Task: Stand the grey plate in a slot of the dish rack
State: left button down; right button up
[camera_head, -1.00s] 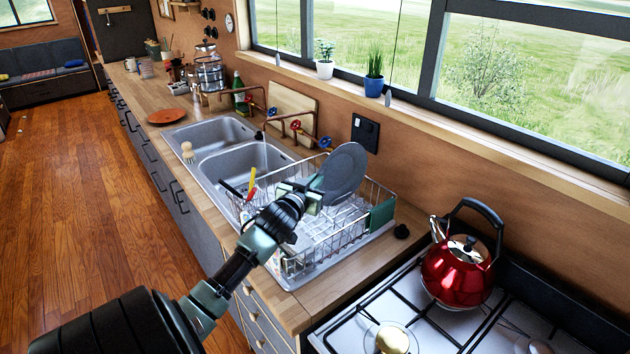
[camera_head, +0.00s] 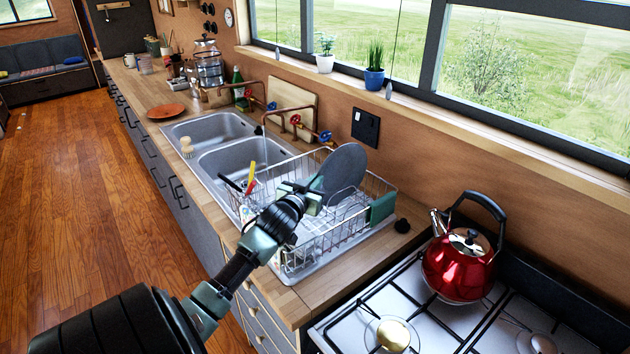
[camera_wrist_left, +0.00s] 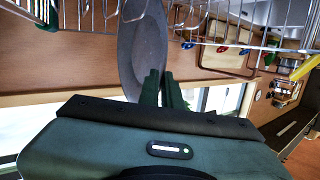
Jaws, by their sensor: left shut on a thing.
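The grey plate (camera_head: 345,168) is upright on its edge over the right back part of the wire dish rack (camera_head: 374,225). My left gripper (camera_head: 318,192) is shut on the near left edge of the plate. In the left wrist view the plate (camera_wrist_left: 141,45) stands edge-up between the green fingers (camera_wrist_left: 162,90), with rack wires close on both sides. The plate's lower edge is partly hidden by the gripper and wires, so I cannot tell whether it sits fully in a slot. My right gripper is not in view.
A double sink (camera_head: 215,128) lies left of the rack, with a yellow-handled utensil (camera_head: 251,178) at the rack's left end. A red kettle (camera_head: 460,265) stands on the stove at the right. A green holder (camera_head: 382,208) hangs on the rack's right end.

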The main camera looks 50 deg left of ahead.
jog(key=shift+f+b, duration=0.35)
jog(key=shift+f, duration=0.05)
